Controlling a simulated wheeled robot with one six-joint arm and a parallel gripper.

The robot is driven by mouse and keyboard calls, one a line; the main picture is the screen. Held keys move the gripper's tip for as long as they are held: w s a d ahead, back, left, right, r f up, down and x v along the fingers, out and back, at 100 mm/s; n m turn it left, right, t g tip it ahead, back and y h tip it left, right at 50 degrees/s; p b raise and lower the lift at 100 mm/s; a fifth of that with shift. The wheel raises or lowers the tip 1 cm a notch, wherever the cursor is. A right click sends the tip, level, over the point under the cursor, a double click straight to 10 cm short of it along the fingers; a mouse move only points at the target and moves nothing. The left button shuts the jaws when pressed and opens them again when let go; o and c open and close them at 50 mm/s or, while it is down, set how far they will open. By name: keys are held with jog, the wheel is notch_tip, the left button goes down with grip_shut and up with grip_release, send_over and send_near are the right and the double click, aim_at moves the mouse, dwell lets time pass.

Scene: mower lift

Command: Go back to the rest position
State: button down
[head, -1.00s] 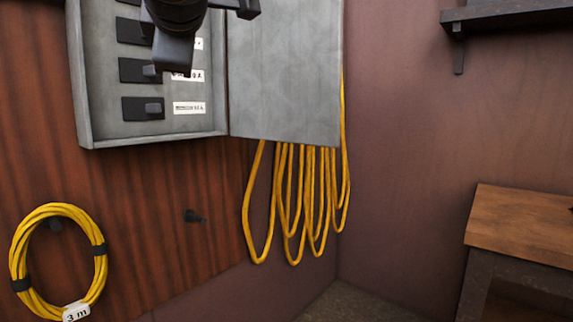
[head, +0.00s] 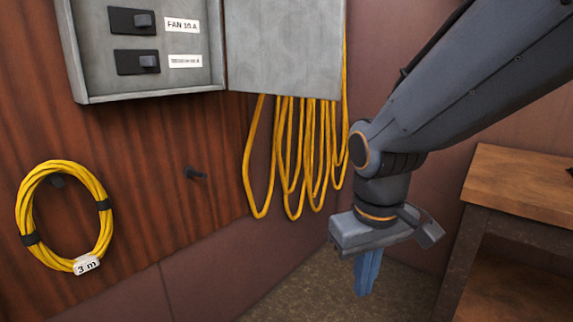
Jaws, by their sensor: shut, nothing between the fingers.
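My gripper (head: 367,275) hangs at the right of the middle, pointing down, with its blue fingers together and nothing between them. My arm reaches in from the upper right. The gripper is in the open air above the floor, apart from the grey breaker box (head: 150,97) at the upper left. The box's door (head: 285,50) stands open. Two breaker switches show inside, one beside a "FAN 10 A" label (head: 182,25); the label below is too small to read.
Yellow cable loops (head: 290,165) hang below the door, left of my gripper. A coiled yellow cable (head: 63,215) tagged "3 m" hangs on the wood panel, near an empty peg (head: 194,174). A wooden bench (head: 520,190) stands at the right. Bare floor (head: 290,295) shows below.

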jog(key=s+d+f+m+g+y, duration=0.1)
jog(key=s+f+m, duration=0.2)
jog(key=s, duration=0.2)
jog(key=d+r+p, duration=0.5)
jog(key=r+p, duration=0.1)
jog(key=p, duration=0.6)
jog(key=shift+r+m+h+p, duration=0.3)
jog(key=shift+r+p, duration=0.05)
jog(key=shift+p, duration=0.05)
